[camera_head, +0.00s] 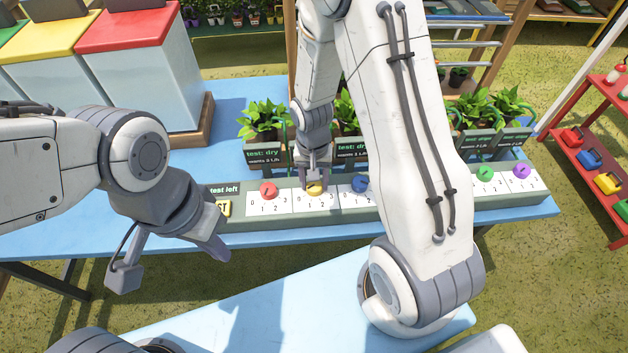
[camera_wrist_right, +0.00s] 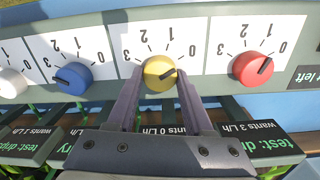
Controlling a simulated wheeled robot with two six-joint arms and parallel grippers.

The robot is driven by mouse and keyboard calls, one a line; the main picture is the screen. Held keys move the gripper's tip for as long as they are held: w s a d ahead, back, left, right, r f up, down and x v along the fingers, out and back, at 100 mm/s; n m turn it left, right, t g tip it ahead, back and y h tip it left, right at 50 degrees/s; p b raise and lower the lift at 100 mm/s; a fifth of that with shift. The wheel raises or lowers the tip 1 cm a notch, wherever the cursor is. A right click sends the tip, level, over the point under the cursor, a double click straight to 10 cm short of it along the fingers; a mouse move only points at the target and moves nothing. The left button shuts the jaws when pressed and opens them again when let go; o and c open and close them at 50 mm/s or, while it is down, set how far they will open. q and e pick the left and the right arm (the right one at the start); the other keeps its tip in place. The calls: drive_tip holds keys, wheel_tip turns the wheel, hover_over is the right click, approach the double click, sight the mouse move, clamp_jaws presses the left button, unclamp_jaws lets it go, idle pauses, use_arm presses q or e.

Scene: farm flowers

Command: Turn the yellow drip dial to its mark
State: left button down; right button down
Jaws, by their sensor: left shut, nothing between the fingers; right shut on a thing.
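The yellow dial (camera_head: 314,188) sits on a white plate marked 0 to 3 on the long grey-green panel. In the right wrist view, where the plate appears upside down, the yellow dial (camera_wrist_right: 158,73) has a dark pointer line turned toward the 0 side. My right gripper (camera_head: 313,183) comes down from above and is shut on the dial; its two fingers (camera_wrist_right: 160,88) are at either side of it. A sign behind it reads "wants 0 L/h" (camera_wrist_right: 157,129). My left gripper (camera_head: 221,254) is shut and empty in front of the panel's left end.
A red dial (camera_head: 268,190) and a blue dial (camera_head: 361,184) flank the yellow one; green (camera_head: 485,173) and purple (camera_head: 522,171) dials are farther right. Potted plants (camera_head: 263,120) stand behind. My right arm hides part of the panel.

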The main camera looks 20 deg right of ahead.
sight(313, 184)
idle(0.3)
drive_tip(key=shift+c, duration=1.4)
unclamp_jaws()
wheel_tip(313, 184, up, 10)
drive_tip(key=shift+r, duration=0.25)
drive_tip(key=shift+w+a, duration=0.1)
